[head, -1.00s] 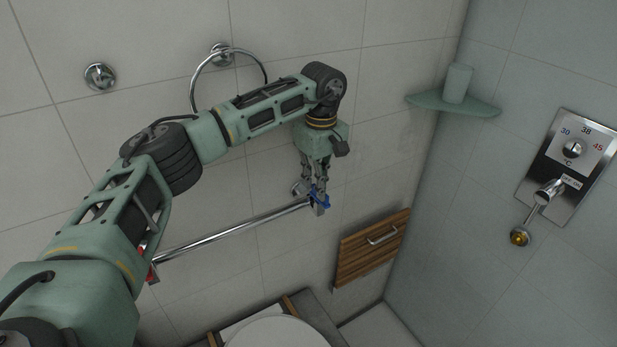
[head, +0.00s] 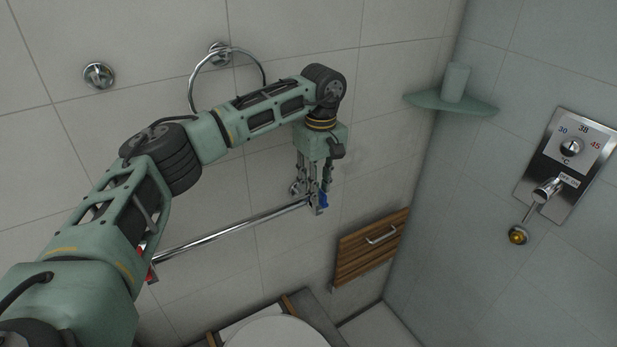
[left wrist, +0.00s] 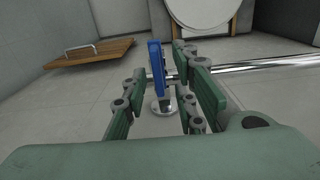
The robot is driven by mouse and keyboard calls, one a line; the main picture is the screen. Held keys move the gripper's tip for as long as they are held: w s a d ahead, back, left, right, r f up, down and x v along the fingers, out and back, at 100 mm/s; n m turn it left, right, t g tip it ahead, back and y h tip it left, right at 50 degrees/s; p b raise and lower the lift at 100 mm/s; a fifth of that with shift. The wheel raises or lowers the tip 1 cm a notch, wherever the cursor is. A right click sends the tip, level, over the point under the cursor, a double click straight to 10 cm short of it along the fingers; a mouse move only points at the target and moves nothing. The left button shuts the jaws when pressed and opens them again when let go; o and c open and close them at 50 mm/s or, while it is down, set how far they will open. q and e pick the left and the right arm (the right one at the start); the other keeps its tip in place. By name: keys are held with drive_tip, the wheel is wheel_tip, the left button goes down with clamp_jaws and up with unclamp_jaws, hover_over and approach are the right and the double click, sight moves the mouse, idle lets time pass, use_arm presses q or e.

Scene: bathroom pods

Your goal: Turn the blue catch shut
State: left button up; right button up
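The blue catch (head: 323,200) is at the right end of a chrome bar (head: 235,227) on the tiled wall. In the left wrist view the blue catch (left wrist: 155,67) stands as an upright flat piece in front of the bar's end. My left gripper (head: 314,197) points down at this end of the bar. In the left wrist view my left gripper (left wrist: 160,66) has its fingers apart, one on each side of the catch, with gaps showing. The fingers partly hide the catch and bar end in the head view. My right gripper is out of view.
A red part (head: 151,273) shows at the bar's left end, partly behind my arm. A towel ring (head: 191,82) hangs above. A wooden panel with a handle (head: 370,247) is at lower right. A corner shelf (head: 450,104) and shower control (head: 566,165) are farther right.

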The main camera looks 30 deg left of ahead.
use_arm(q)
drive_tip(key=shift+w+a+r, duration=0.1)
drive_tip(key=shift+r, duration=0.1)
drive_tip(key=shift+r, duration=0.3)
wheel_tip(320, 180, up, 11)
drive_tip(key=shift+r, duration=0.2)
drive_tip(key=shift+f, duration=0.1)
idle(0.4)
